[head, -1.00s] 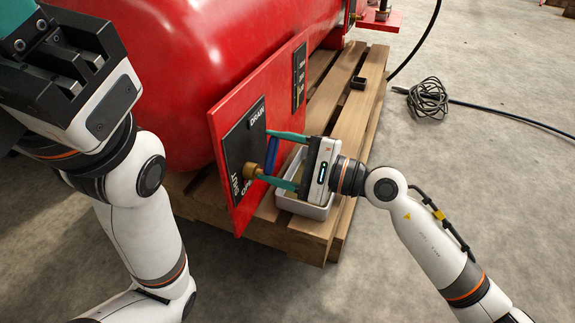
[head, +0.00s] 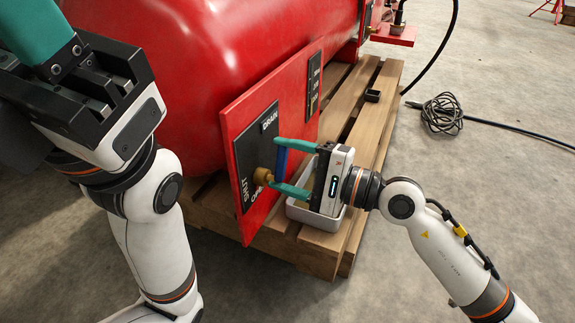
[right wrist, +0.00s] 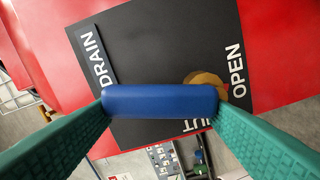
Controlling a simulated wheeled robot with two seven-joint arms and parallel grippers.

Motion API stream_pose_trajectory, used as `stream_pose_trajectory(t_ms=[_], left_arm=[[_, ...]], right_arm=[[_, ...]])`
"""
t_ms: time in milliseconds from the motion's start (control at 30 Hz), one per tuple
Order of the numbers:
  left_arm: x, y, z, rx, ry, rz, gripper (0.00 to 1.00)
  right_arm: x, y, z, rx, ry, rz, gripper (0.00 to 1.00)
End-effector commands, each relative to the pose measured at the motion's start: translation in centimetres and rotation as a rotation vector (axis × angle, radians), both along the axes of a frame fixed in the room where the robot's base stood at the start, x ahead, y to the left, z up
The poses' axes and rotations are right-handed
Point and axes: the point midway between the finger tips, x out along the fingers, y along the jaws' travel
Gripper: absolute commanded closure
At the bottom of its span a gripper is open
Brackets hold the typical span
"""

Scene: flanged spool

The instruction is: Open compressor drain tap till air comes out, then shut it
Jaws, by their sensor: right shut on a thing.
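The drain tap has a blue handle (head: 280,163) on a brass body (head: 263,177), in front of a black plate (head: 250,150) marked DRAIN, SHUT and OPEN. My right gripper (head: 278,165) is shut on the blue handle, one teal finger at each end. In the right wrist view the handle (right wrist: 160,100) lies level between the fingertips, with the brass (right wrist: 207,82) partly behind its right end, near the word OPEN. No air or water shows at the tap. My left gripper (head: 50,35) is raised at the upper left, its fingertips out of frame.
The red compressor tank (head: 190,70) stands on a wooden pallet (head: 380,115) behind the red panel (head: 285,120). A white tray (head: 325,220) sits below my right gripper, its contents mostly hidden.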

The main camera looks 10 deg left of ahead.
Motion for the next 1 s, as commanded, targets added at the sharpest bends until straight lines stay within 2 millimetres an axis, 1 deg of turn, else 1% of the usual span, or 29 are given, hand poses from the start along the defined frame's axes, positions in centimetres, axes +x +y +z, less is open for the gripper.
stream_pose_trajectory(t_ms=[33,67,100,167,433,567,667,900,1000], left_arm=[[0.0,0.0,0.0,0.000,0.000,0.000,0.58],[0.0,0.0,0.0,0.000,0.000,0.000,0.58],[0.0,0.0,0.0,0.000,0.000,0.000,0.58],[0.0,0.0,0.0,0.000,0.000,0.000,0.58],[0.0,0.0,0.0,0.000,0.001,0.000,0.58],[0.0,0.0,0.4,0.000,0.001,0.000,0.58],[0.0,0.0,1.0,0.000,0.002,0.001,0.58],[0.1,0.0,2.2,0.000,0.002,0.001,0.58],[0.1,0.0,2.5,0.000,0.002,0.001,0.58]], right_arm=[[0.0,0.0,-0.2,-0.004,0.002,0.000,0.73],[0.0,0.0,-0.2,-0.004,0.003,0.001,0.27],[0.0,0.0,-0.2,-0.003,0.003,0.000,0.21],[0.0,0.0,-0.1,-0.003,0.003,0.000,0.11],[0.0,-0.1,-0.1,-0.001,0.002,0.001,0.10],[-0.2,-0.8,0.0,-0.002,0.004,-0.002,0.10],[-0.7,-2.3,0.1,-0.003,0.005,-0.003,0.10],[-2.3,-7.3,0.0,-0.006,0.006,-0.004,0.10],[-2.9,-9.0,-0.1,-0.004,0.005,-0.003,0.10]])
